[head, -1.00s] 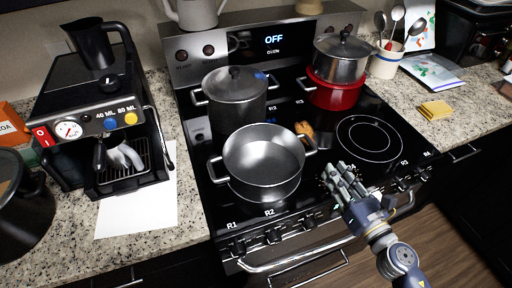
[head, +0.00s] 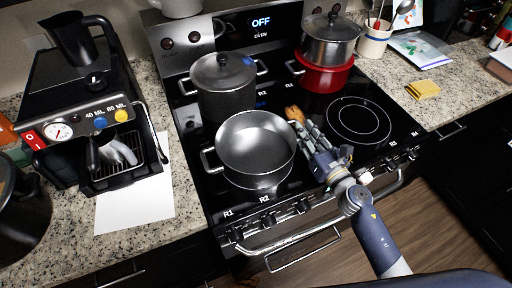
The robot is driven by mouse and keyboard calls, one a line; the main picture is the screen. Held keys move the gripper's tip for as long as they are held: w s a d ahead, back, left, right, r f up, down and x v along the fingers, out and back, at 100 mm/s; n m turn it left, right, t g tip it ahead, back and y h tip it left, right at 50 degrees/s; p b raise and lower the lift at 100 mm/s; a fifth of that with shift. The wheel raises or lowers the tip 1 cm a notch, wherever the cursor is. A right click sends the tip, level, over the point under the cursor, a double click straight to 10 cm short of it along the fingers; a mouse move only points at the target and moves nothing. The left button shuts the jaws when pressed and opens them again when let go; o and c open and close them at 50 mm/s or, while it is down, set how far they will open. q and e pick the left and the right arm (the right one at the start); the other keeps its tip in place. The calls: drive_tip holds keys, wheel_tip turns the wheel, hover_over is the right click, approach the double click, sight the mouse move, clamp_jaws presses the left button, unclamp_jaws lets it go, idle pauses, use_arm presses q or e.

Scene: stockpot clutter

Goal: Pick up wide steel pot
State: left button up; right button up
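The wide steel pot (head: 254,150) is an open, empty-looking pot with two loop handles, standing on the front left burner area of the black glass stove. Its left handle (head: 207,160) shows clear. My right gripper (head: 300,131) is at the pot's right rim, where it hides the right handle. Whether its fingers are open or shut on that handle cannot be made out. My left gripper is not in view.
A lidded grey pot (head: 225,88) stands behind the wide pot. A red pot (head: 322,77) with a lidded steel pot (head: 330,40) on top stands at the back right. A small orange-brown item (head: 294,113) lies beside the gripper. The front right burner (head: 358,120) is clear.

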drive_tip(key=shift+x, duration=1.25)
drive_tip(key=shift+s, duration=0.1)
clamp_jaws()
drive_tip(key=shift+r, duration=0.1)
